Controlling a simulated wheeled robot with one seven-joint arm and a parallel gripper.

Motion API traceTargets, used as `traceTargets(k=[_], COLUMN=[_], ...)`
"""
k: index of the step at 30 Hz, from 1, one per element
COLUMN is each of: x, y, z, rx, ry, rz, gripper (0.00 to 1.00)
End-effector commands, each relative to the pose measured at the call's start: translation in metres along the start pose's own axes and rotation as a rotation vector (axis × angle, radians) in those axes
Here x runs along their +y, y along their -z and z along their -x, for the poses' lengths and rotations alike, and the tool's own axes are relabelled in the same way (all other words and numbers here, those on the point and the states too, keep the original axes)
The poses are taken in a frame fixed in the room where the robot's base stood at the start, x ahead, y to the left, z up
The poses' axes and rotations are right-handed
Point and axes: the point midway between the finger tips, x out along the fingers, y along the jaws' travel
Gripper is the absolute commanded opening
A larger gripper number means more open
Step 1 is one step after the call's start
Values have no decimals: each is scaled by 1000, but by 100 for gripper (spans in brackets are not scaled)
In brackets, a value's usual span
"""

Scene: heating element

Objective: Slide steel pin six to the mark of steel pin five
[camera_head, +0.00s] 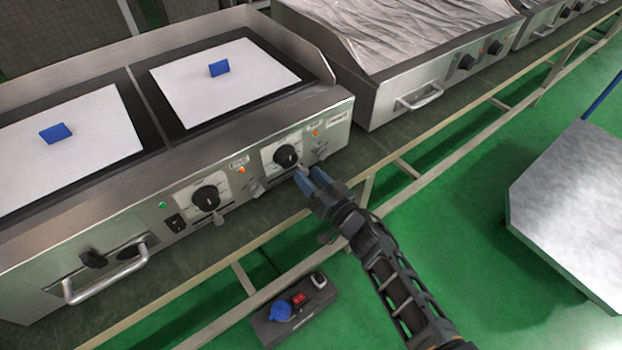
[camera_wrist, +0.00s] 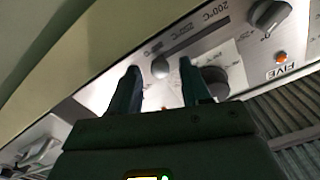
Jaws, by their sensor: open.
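Steel pin six, a small round silver knob, shows in the wrist view (camera_wrist: 160,67) at one end of a dark slot with temperature marks. My gripper (camera_wrist: 159,68) is open, its two fingers on either side of the pin in that view. Contact cannot be told. In the head view my gripper (camera_head: 307,175) is at the front panel, just below the right black dial (camera_head: 286,157), and its fingers largely hide the pin there. Steel pin five (camera_head: 218,217) appears as a small silver knob below the left black dial (camera_head: 207,197). The FIVE label (camera_wrist: 277,72) shows upside down in the wrist view.
Above the panel are two hot plates with white sheets (camera_head: 225,95) and blue blocks (camera_head: 219,68). A metal handle (camera_head: 105,275) juts from the lower left front. A grey box (camera_head: 293,312) with switches lies below the bench.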

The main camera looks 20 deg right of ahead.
Motion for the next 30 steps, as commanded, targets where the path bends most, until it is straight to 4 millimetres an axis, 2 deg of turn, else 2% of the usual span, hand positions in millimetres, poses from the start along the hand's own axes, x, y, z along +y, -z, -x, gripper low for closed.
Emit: traceTargets(k=[8,23,30], x=[0,0,0], y=[0,0,0], z=[-2,-2,-2], rx=[0,0,0], ry=[0,0,-1], rz=[0,-1,-1], gripper=[47,0,0])
